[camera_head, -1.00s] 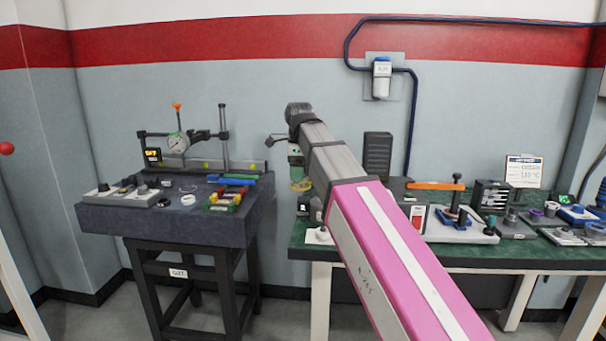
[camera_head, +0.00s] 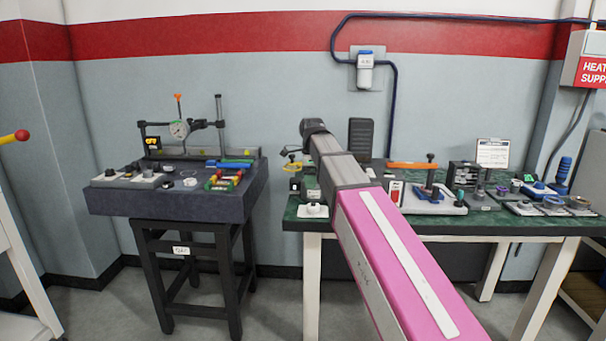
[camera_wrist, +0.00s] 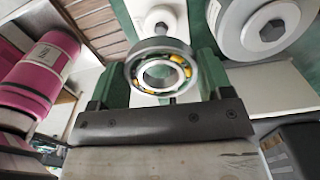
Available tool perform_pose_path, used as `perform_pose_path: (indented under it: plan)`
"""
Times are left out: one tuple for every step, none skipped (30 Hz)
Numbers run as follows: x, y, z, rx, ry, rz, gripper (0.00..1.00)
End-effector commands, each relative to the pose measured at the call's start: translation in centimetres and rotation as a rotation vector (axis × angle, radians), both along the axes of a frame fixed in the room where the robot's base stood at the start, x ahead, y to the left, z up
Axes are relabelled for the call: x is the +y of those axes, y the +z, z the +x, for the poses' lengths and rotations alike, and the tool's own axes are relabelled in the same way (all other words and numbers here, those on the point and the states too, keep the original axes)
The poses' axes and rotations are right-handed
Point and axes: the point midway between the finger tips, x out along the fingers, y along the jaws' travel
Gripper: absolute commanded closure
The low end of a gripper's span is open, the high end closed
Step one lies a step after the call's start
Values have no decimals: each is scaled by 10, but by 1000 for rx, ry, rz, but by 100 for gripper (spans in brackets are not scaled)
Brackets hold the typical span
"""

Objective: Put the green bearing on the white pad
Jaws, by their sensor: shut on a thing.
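My gripper (camera_wrist: 160,85) is shut on a ring-shaped bearing (camera_wrist: 148,88) with a steel rim and yellow cage parts, seen in the wrist view. The bearing sits between the two green fingers, tilted toward the camera. In the head view my gripper is largely hidden behind my arm, above the left end of the green-topped table; a small yellow patch (camera_head: 292,166) shows there. A small white plate (camera_head: 313,213) with a grey knob-like piece on it lies at that table's front left corner. I cannot tell whether it is the white pad.
The green-topped table (camera_head: 480,224) carries a white-based clamp fixture (camera_head: 432,207) and several small parts to the right. A dark granite table (camera_head: 170,200) with a dial gauge (camera_head: 180,129) stands left, across a gap. In the wrist view, a large grey disc (camera_wrist: 238,40) is close by.

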Motion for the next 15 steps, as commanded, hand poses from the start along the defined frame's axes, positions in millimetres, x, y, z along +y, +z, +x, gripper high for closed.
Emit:
perform_pose_path:
  plan:
    - [-1,-2,1,0,0,0,65]
    - [-1,-3,1,0,0,0,65]
    - [-1,-5,1,0,0,0,65]
    - [-1,-6,1,1,0,0,65]
    - [-1,-8,1,1,0,0,65]
    - [-1,-10,0,1,0,0,65]
    - [-1,-12,0,1,0,-1,65]
    - [-1,-15,0,1,0,-1,65]
    - [-1,-18,0,1,0,0,65]
    - [-1,-20,0,1,0,0,65]
    - [-1,-23,0,1,0,0,65]
    - [-1,-27,0,1,0,0,65]
    - [-1,-30,0,1,0,0,65]
    - [-1,-32,0,1,0,0,65]
    - [-1,-35,0,1,0,-1,65]
